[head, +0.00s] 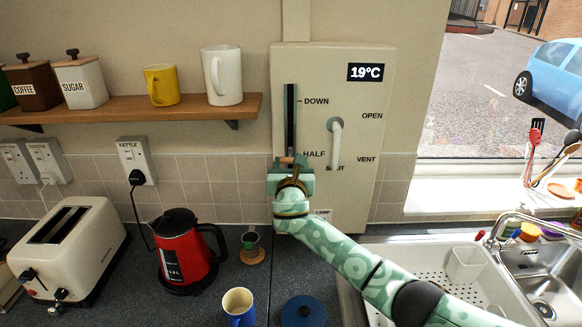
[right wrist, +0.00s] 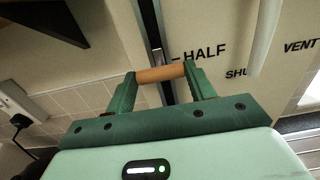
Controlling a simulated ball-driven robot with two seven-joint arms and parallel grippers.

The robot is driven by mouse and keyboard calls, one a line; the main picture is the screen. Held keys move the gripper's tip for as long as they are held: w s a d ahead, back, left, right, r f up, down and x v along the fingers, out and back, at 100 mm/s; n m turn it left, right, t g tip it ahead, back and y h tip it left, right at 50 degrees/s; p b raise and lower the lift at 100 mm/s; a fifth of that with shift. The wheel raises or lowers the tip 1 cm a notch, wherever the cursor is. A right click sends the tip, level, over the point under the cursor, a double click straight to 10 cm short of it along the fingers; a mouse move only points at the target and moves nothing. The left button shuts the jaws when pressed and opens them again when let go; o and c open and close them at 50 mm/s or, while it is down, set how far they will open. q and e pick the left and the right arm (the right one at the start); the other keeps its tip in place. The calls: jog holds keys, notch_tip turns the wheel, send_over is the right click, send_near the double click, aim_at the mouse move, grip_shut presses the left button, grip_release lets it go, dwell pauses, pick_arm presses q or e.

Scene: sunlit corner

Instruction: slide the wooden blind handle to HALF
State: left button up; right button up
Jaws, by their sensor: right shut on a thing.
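The wooden blind handle (head: 287,160) is a short brown bar on the dark vertical slot (head: 290,118) of a beige wall panel (head: 345,75). It sits just below the level of the HALF label (head: 314,153). In the right wrist view the handle (right wrist: 160,74) lies crosswise over the slot, slightly below the HALF mark (right wrist: 198,53). My right gripper (head: 290,163) is shut on the handle, with one green finger at each end of the bar. My gripper hides the slot's lower part and some of the lower lettering. My left gripper is not in view.
A white lever (head: 335,142) stands right of the slot, by OPEN, VENT and SHUT labels. A shelf (head: 180,106) with mugs and canisters is at left. A toaster (head: 70,248), red kettle (head: 180,248) and blue mug (head: 238,304) stand below. The sink (head: 545,285) is at right.

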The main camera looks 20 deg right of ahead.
jog(key=shift+f, duration=0.35)
jog(key=o, duration=1.4)
jog(key=v, duration=1.6)
jog(key=shift+s, duration=0.2)
jog(key=shift+a, duration=0.1)
